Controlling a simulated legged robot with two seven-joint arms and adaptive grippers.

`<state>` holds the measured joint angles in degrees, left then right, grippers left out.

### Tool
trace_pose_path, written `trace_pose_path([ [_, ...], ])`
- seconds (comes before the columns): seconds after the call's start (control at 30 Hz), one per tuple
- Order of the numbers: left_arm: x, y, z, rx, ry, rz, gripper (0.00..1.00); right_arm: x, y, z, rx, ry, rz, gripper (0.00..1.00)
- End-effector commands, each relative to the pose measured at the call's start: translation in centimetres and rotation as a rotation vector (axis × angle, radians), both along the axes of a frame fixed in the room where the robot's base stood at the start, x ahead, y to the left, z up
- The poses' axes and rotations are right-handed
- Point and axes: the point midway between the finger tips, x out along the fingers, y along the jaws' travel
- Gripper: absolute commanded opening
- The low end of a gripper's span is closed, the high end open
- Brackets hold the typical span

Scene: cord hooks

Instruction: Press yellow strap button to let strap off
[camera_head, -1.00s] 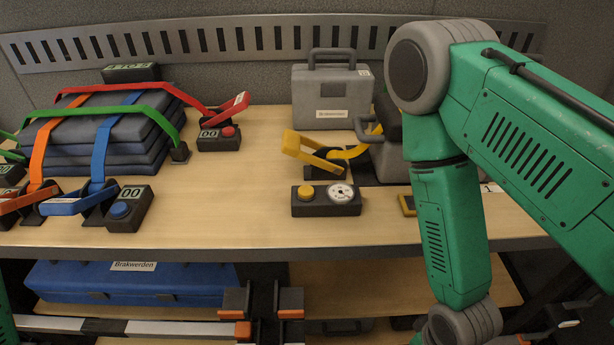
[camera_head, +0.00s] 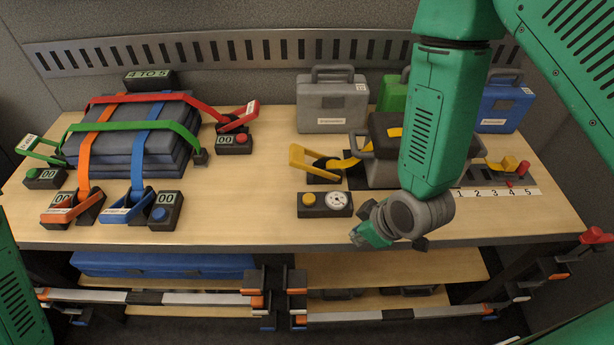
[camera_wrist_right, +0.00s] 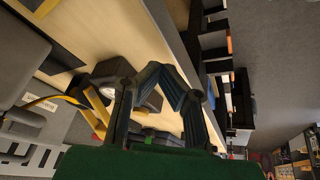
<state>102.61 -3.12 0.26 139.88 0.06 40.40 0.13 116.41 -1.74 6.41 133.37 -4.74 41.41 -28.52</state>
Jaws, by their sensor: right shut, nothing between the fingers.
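The yellow button (camera_head: 309,199) sits on a dark box with a round white dial (camera_head: 337,199) near the front of the table. Behind it is a raised yellow strap lever (camera_head: 303,157). The yellow strap (camera_head: 352,160) runs from it towards a grey and black case (camera_head: 381,172), partly hidden by my right arm. My right gripper (camera_head: 368,232) is shut and empty, right of the button box and apart from it. In the right wrist view, its dark fingers (camera_wrist_right: 160,76) meet, with the dial box (camera_wrist_right: 108,88) beyond them. My left gripper is out of view; only a part of my left arm shows.
Strapped grey pads (camera_head: 125,150) and several levers and button boxes fill the table's left. Upright cases (camera_head: 331,101) stand at the back, and a numbered strip (camera_head: 500,193) lies at right. Clamps (camera_head: 262,295) and bars run below the front edge. The table's middle is clear.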

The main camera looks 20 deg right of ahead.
Motion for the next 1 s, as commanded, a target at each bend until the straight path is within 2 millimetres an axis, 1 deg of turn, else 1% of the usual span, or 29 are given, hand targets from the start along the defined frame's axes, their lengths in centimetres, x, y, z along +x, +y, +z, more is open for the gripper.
trace_pose_path([
  [0.03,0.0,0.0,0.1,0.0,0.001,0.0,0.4,2.0,1.0,1.5,-0.009,-0.059,0.064,0.0],
  [0.1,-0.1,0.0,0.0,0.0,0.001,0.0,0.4,4.4,2.3,3.3,-0.029,-0.138,0.159,0.0],
  [0.17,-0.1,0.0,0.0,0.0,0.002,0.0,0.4,6.2,3.4,5.0,-0.05,-0.206,0.237,0.0],
  [0.2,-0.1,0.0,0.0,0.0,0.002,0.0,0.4,7.4,4.1,6.2,-0.064,-0.251,0.286,0.0],
  [0.3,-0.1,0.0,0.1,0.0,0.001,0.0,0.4,9.8,5.7,8.9,-0.103,-0.346,0.391,0.0],
  [0.4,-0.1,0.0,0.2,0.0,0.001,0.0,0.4,11.2,6.8,10.8,-0.134,-0.41,0.462,0.0],
  [0.5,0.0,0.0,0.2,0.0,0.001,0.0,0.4,11.8,7.3,11.7,-0.15,-0.44,0.496,0.0],
  [0.57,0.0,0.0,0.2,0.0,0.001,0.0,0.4,11.9,7.4,11.8,-0.154,-0.447,0.504,0.0],
  [0.87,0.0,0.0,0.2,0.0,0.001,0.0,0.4,11.9,7.4,11.8,-0.154,-0.446,0.503,0.0],
  [1.0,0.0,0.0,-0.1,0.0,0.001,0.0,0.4,11.9,7.4,11.3,-0.153,-0.445,0.503,0.0],
])
